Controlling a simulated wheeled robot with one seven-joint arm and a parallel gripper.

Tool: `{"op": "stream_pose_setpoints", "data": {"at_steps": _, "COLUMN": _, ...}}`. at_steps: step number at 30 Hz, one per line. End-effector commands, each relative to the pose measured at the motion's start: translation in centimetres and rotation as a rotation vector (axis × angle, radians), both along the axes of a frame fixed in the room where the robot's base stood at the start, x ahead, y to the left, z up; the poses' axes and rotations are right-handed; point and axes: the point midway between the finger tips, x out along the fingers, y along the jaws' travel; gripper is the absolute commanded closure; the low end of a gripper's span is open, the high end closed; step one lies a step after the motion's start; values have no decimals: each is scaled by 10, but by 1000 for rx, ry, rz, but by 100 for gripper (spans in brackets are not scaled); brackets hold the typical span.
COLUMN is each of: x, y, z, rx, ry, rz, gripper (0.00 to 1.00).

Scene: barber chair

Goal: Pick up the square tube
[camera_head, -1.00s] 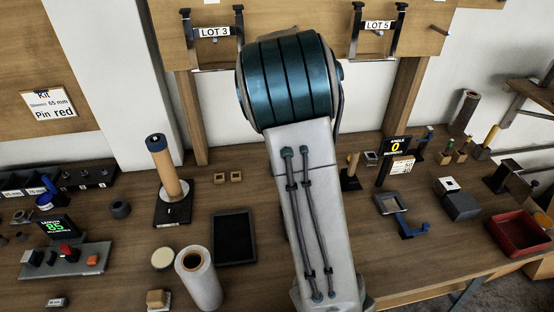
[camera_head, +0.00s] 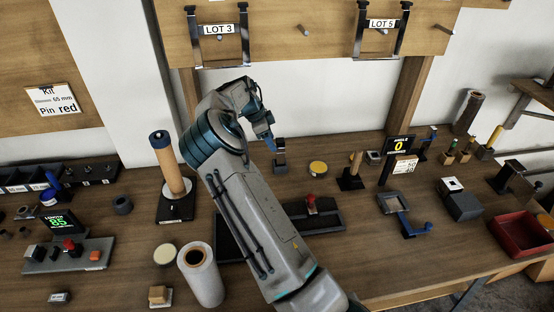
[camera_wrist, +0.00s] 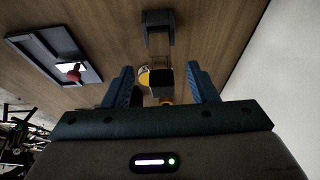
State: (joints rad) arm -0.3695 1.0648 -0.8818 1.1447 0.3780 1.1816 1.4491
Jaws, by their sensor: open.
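My gripper (camera_head: 269,139) is open above the back of the bench, seen from the side in the head view. A dark, square-looking piece (camera_wrist: 161,77) shows between my two blue fingers (camera_wrist: 163,86) in the wrist view. It looks like the square tube, but the picture is too dark to be sure. It is partly hidden behind the gripper body, and I cannot tell whether the fingers touch it. In the head view a small dark upright piece (camera_head: 280,158) stands just below the fingertips.
A yellow disc (camera_head: 318,167) lies right of the fingertips. A black tray with a red knob (camera_head: 312,204) lies nearer, partly behind my arm. A post with a wooden roll (camera_head: 168,165) stands left. A label sign (camera_head: 397,150) and red bin (camera_head: 520,233) are right.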

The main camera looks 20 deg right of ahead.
Motion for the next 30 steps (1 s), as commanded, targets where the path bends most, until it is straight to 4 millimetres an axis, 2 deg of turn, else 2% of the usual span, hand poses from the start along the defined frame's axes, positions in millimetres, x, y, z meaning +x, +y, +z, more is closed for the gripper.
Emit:
{"op": "stream_pose_setpoints", "data": {"at_steps": 15, "x": -8, "y": -30, "z": -56, "rx": 0, "ry": 4, "rz": -4, "gripper": 47}}
{"op": "stream_pose_setpoints", "data": {"at_steps": 24, "x": -8, "y": -32, "z": -63, "rx": 0, "ry": 1, "rz": -3, "gripper": 47}}
{"op": "stream_pose_setpoints", "data": {"at_steps": 30, "x": -8, "y": -32, "z": -62, "rx": 0, "ry": 2, "rz": -4, "gripper": 100}}
